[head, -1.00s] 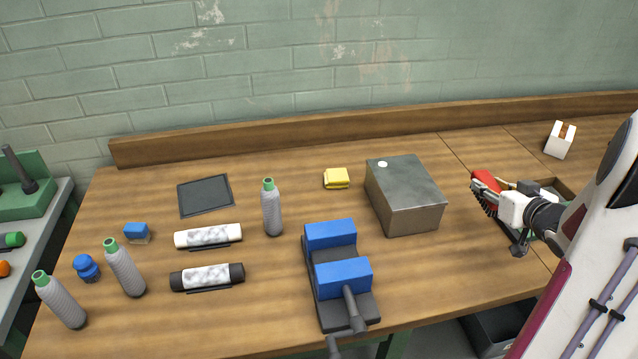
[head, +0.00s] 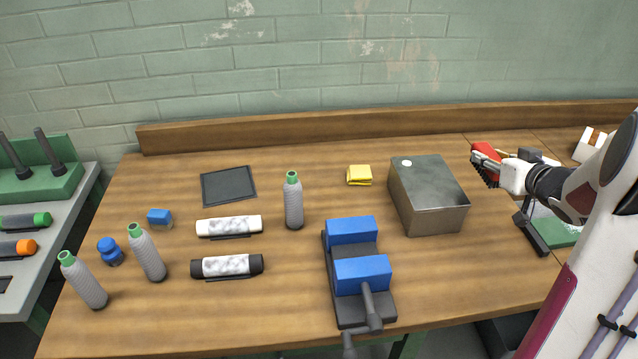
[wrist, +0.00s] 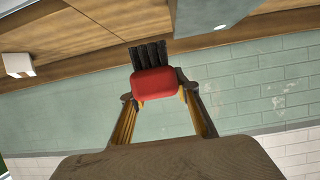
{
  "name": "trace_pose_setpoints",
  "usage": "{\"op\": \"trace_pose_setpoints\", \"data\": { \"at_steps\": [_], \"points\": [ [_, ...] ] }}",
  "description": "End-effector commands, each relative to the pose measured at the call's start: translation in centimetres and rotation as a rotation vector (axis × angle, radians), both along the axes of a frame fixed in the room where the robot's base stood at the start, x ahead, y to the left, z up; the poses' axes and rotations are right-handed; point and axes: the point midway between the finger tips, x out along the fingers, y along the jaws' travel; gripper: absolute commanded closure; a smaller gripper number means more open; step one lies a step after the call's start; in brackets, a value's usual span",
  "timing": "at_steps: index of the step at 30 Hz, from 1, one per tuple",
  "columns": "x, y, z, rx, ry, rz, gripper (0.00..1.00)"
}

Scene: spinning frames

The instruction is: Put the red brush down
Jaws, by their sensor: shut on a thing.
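The red brush (head: 487,150) is held at the tip of my gripper (head: 490,160), at the right of the head view beyond the grey metal box. Its dark bristles point down and to the left there. In the wrist view the red brush (wrist: 154,83) sits between the two fingers of my gripper (wrist: 160,95), with dark bristles on its far side. The fingers are shut on it. The brush appears held above the bench, though the gap under it is hard to judge.
The grey metal box (head: 428,196) stands just left of the gripper. A blue vise (head: 358,262), a yellow sponge-like block (head: 359,175) and a grey bottle (head: 293,203) are further left. A flat dark pad (head: 228,186) lies near the back. Bare wood surrounds the pad.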

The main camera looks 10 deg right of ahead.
Motion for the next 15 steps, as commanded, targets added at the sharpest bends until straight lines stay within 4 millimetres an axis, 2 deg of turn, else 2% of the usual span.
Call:
{"op": "trace_pose_setpoints", "data": {
  "at_steps": [3, 15],
  "points": [
    [2.4, 2.4, 0.0, -0.002, -0.001, 0.035, 0.92],
    [9.5, 11.0, 0.0, -0.006, 0.001, 0.144, 0.92]
  ]
}}
